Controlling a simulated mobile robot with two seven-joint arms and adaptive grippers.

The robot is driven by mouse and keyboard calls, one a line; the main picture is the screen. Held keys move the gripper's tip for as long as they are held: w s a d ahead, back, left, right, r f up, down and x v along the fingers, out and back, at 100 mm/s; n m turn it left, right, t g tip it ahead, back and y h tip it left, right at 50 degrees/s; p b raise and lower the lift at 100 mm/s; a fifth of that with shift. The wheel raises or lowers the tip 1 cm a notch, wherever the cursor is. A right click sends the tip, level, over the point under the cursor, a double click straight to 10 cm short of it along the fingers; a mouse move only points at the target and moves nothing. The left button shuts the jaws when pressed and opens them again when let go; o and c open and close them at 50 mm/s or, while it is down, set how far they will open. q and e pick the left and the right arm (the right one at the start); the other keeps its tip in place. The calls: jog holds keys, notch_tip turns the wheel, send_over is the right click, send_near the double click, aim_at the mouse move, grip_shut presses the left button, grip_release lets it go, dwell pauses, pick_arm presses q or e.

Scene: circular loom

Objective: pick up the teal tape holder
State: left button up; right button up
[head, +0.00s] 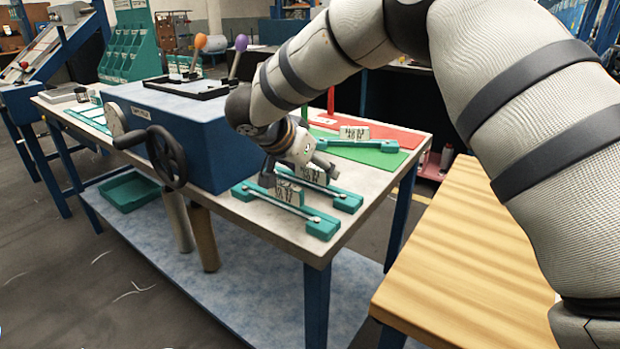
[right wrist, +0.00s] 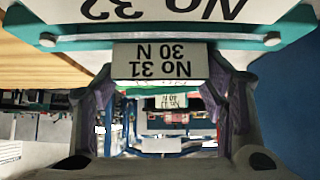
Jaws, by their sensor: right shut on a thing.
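Several teal tape holders stand on the table, each a teal bar with an upright white label block. The front one (head: 318,222) is at the near edge, and its label No 32 (right wrist: 170,9) is cut off in the right wrist view. Just behind it is another teal holder (head: 347,201). My right gripper (head: 297,170) reaches down over this pair. In the right wrist view my right gripper (right wrist: 160,100) is shut on the label block No 31 (right wrist: 160,62), a finger on each side. This looks like the rear holder. My left gripper is not in view.
A blue box (head: 205,150) with a black handwheel (head: 166,156) stands left of the holders. Another teal holder (head: 362,145) lies on a green mat (head: 372,157), with a red mat (head: 385,132) behind. A wooden table (head: 465,225) is at right.

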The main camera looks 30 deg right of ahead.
notch_tip(320, 180, up, 2)
jog(key=shift+r, duration=0.2)
jog(key=s+a+r, duration=0.8)
jog(key=s+r, duration=0.2)
jog(key=s, duration=0.1)
jog(key=shift+a+p, duration=0.3)
jog(key=shift+a, duration=0.05)
